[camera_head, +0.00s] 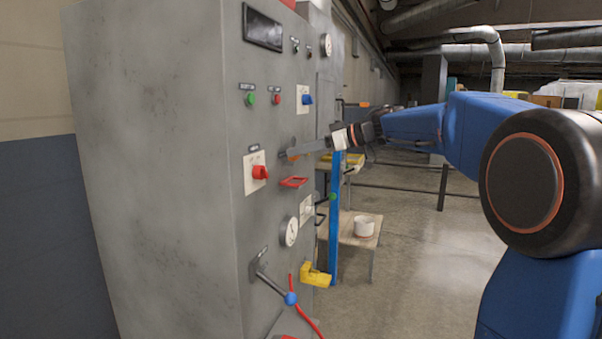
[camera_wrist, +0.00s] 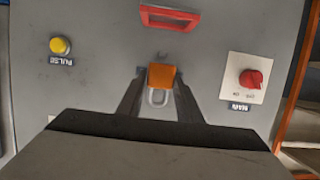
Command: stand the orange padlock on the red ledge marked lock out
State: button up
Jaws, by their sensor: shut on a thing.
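The orange padlock (camera_wrist: 161,76) is between the fingertips of my gripper (camera_wrist: 159,80) in the wrist view, with its grey shackle towards the palm. My gripper is shut on it. In the head view the gripper (camera_head: 289,155) is close to the front of the grey cabinet, and only a bit of orange shows at its tips. The red ledge (camera_head: 294,182) sticks out of the cabinet a little below the gripper. In the wrist view the ledge (camera_wrist: 170,17) is at the top, apart from the padlock. I cannot read its marking.
The grey cabinet (camera_head: 150,150) carries a red rotary switch (camera_head: 260,172), a gauge (camera_head: 292,232), a lever with a blue knob (camera_head: 290,298) and a yellow bracket (camera_head: 316,276). A yellow button (camera_wrist: 60,45) shows in the wrist view. The floor at right is mostly clear.

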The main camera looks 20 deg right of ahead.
notch_tip(320, 180, down, 6)
jog(key=shift+d, duration=0.15)
jog(key=shift+f, duration=0.25)
jog(key=shift+f, duration=0.1)
jog(key=o, duration=1.1)
jog(key=v, duration=1.1)
jog(key=shift+s+d+r, duration=0.25)
jog(key=shift+r, duration=0.05)
